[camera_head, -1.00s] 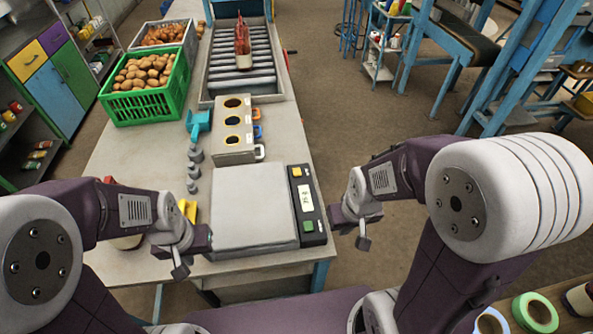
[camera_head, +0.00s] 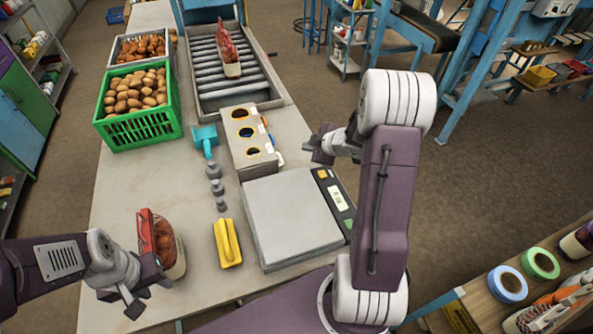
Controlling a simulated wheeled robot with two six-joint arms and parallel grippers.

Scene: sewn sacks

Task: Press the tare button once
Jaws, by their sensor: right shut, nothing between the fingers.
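The bench scale has a grey platform (camera_head: 292,217) and a dark control panel (camera_head: 332,190) along its right side. The panel carries a pale display (camera_head: 336,198), an orange-yellow button (camera_head: 322,174) at the far end and a green button (camera_head: 348,224) at the near end. I cannot read which is marked tare. My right gripper (camera_head: 316,149) is shut and empty, just beyond the panel's far end in the picture, apart from the buttons. My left gripper (camera_head: 146,291) looks open and empty at the table's near left, in front of a red-topped sack (camera_head: 163,242).
A yellow tool (camera_head: 227,243) and a row of grey weights (camera_head: 215,182) lie left of the scale. A box with round holes (camera_head: 248,140) and a blue scoop (camera_head: 205,138) stand beyond it. A green potato crate (camera_head: 139,124) and a roller conveyor (camera_head: 233,75) are farther back.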

